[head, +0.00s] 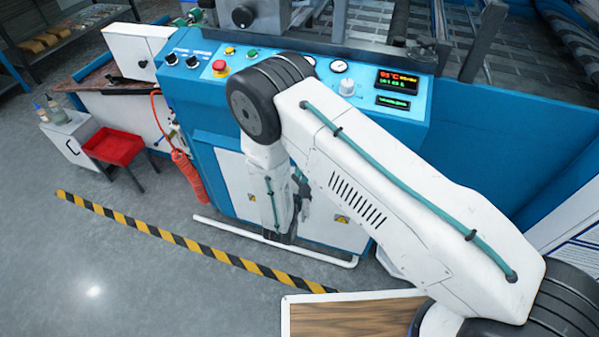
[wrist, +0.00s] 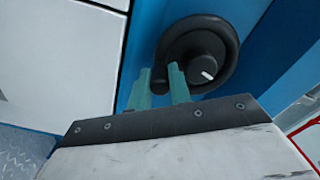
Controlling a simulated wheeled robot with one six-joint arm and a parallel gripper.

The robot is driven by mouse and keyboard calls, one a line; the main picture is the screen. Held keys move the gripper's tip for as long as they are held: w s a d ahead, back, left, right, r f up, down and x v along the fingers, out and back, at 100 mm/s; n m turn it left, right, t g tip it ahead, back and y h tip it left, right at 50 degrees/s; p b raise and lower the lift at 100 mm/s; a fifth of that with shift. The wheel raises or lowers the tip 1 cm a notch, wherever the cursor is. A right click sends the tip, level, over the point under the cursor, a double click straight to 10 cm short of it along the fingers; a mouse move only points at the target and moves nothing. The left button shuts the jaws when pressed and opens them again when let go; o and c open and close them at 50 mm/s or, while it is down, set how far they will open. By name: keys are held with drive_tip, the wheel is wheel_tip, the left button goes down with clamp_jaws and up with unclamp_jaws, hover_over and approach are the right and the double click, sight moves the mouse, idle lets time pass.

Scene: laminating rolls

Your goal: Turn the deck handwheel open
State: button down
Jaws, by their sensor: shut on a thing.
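The deck handwheel (wrist: 222,43) is a round black wheel on the blue machine side in the wrist view. It has a raised hub with a short white mark pointing to the lower right. My gripper (wrist: 160,80) has two teal fingers at the wheel's lower left edge. The fingers are shut on a dark part of the wheel there, with a finger on each side; whether it is rim or grip is hard to tell. In the head view my white arm hides the wheel.
The blue machine's control panel (head: 285,62) has a red emergency button (head: 219,67), dials and a lit display (head: 397,81). A white floor rail (head: 225,230) and striped tape (head: 170,238) run in front.

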drive_tip(key=shift+s+d+n, duration=0.15)
drive_tip(key=shift+d+n, duration=0.1)
drive_tip(key=shift+n, duration=0.35)
drive_tip(key=c, duration=1.6)
unclamp_jaws()
drive_tip(key=shift+r, duration=0.1)
drive_tip(key=shift+o, duration=0.2)
drive_tip(key=v, duration=0.7)
drive_tip(key=shift+s, duration=0.35)
drive_tip(key=shift+a, duration=0.1)
